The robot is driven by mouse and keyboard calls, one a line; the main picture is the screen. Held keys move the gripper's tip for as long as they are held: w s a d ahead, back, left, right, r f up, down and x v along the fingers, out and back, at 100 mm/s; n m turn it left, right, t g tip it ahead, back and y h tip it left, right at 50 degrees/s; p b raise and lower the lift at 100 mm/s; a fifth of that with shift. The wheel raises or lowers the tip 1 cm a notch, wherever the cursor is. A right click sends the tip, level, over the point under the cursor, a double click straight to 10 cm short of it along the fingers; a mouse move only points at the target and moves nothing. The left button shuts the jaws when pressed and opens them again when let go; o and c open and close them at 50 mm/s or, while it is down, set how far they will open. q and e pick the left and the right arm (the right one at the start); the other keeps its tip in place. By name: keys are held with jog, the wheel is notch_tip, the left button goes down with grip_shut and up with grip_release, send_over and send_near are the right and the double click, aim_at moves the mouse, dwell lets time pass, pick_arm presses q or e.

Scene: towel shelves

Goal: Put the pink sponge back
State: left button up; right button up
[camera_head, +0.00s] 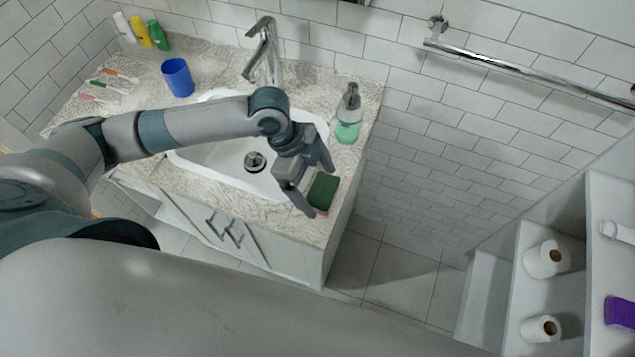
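The sponge (323,191) shows a dark green top, with a thin reddish-pink edge at its front. It is at the front right corner of the counter, right of the sink. My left gripper (317,190) reaches over the sink from the left. Its two fingers are spread apart, one at the sponge's far side and one at its near left side. I cannot tell whether either finger touches it. My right gripper is not in view.
A soap bottle (349,115) stands behind the sponge. The sink (215,160) has a tall faucet (265,50) behind it. A blue cup (178,77), toothbrushes (105,88) and several bottles (141,32) are at the left. Shelves (508,265) with paper rolls stand at the right.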

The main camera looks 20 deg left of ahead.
pick_arm(q)
jog(key=shift+r, duration=0.25)
jog(key=shift+w+a+r+b, duration=0.1)
jog(key=shift+a+r+b, duration=0.2)
jog(key=shift+r, duration=0.25)
jog(key=b+v, duration=0.2)
jog(key=v, duration=0.8)
jog(key=shift+r+b, duration=0.35)
